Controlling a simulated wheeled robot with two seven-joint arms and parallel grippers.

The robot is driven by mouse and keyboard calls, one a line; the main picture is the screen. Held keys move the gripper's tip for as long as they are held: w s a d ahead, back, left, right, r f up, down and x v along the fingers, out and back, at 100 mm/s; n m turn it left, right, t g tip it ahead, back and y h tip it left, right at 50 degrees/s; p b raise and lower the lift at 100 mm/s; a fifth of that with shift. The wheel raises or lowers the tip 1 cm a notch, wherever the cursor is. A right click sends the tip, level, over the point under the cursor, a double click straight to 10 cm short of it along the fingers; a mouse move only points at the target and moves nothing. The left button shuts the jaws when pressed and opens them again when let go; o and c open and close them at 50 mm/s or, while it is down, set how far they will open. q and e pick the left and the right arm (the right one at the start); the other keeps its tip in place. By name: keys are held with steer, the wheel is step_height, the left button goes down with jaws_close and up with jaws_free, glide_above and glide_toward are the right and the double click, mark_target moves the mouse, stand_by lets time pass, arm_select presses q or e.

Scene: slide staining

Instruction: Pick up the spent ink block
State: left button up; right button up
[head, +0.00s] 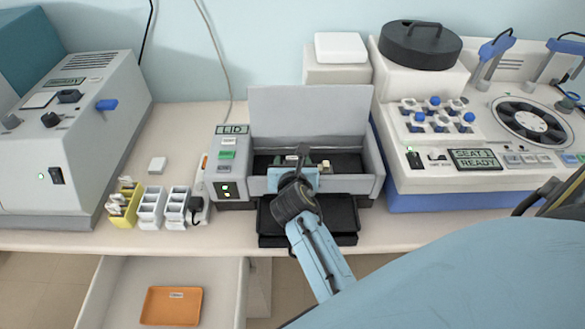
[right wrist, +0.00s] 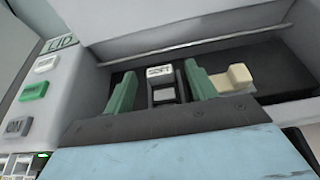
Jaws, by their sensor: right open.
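The grey machine with the LID panel (head: 227,150) stands mid-bench with its lid (head: 310,110) raised. My right gripper (head: 300,160) reaches into its dark bay. In the right wrist view, the green fingers of my right gripper (right wrist: 162,88) are open. Between them is a small dark block (right wrist: 163,94) with a white label that seems to read SOFT; I cannot tell whether the fingers touch it. A cream block (right wrist: 238,78) lies just right of the right finger and also shows in the head view (head: 326,164). I cannot tell for sure which is the spent ink block. My left gripper is not in view.
A black tray (head: 345,222) juts out at the machine's front. White racks (head: 151,205) and a yellow holder (head: 122,206) stand at its left. An open drawer below holds an orange tray (head: 172,306). A large device with a round rotor (head: 530,122) stands at the right.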

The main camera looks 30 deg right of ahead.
steer(key=shift+c, duration=0.2)
steer(key=c, duration=1)
